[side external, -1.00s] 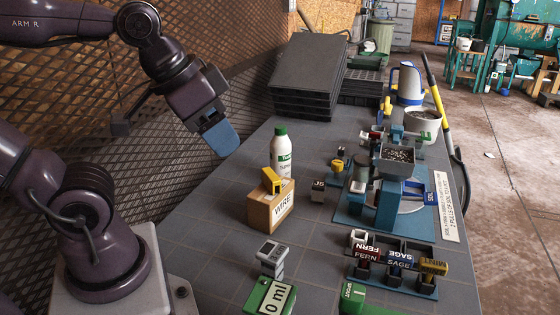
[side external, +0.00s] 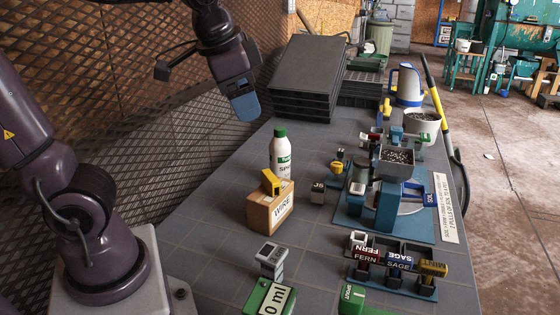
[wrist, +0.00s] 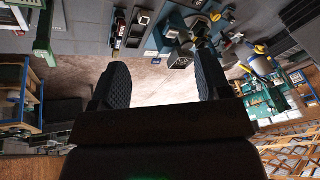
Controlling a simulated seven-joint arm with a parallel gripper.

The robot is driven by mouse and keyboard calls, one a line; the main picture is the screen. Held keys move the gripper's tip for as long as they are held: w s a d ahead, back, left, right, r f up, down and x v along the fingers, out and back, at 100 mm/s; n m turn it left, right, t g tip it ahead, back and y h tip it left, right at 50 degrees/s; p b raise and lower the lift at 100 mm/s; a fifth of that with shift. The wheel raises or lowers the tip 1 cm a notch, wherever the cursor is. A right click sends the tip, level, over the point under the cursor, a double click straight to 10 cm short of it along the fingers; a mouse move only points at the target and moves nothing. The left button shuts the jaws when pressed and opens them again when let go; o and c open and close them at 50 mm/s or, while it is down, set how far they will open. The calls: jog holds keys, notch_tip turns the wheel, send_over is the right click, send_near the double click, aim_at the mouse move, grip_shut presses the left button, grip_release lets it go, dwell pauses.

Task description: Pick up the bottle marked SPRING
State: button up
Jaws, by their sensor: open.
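A white bottle (side external: 280,152) with a green cap and a green-and-white label stands upright on the table, behind the wooden WIRE box. Its label is too small to read fully, and its lower part is hidden by the box. My gripper (side external: 243,106) is above and left of the bottle in the side view, apart from it and empty. In the wrist view my gripper (wrist: 161,84) shows two dark fingers spread wide with nothing between them. I cannot make out the bottle in the wrist view.
The WIRE box (side external: 268,210) with a yellow piece on top stands directly before the bottle. A blue soil device (side external: 385,205) is to the right. Black trays (side external: 305,85) are stacked behind. The table left of the bottle is clear.

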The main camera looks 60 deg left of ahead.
jog(key=w+a+f+m+g+y, duration=0.25)
jog(key=w+a+y, duration=0.2)
jog(key=a, duration=0.25)
jog(key=w+a+f+m+g+y, duration=0.1)
jog(key=w+a+f+m+y, duration=0.3)
jog(key=a, duration=0.3)
jog(key=w+a+r+m+t+y, duration=0.3)
jog(key=w+r+m+y, duration=0.45)
jog(key=w+m, duration=0.3)
send_near(282, 134)
jog(key=shift+m, duration=0.5)
jog(key=a, duration=0.2)
jog(key=w+a, duration=0.1)
jog(key=a, duration=0.3)
jog(key=shift+w+a+f, duration=0.15)
jog(key=shift+w, duration=0.2)
jog(key=shift+w+a, duration=0.1)
jog(key=shift+a, duration=1.25)
jog(key=shift+w+a, duration=0.15)
jog(key=shift+a, duration=1.15)
grip_shut()
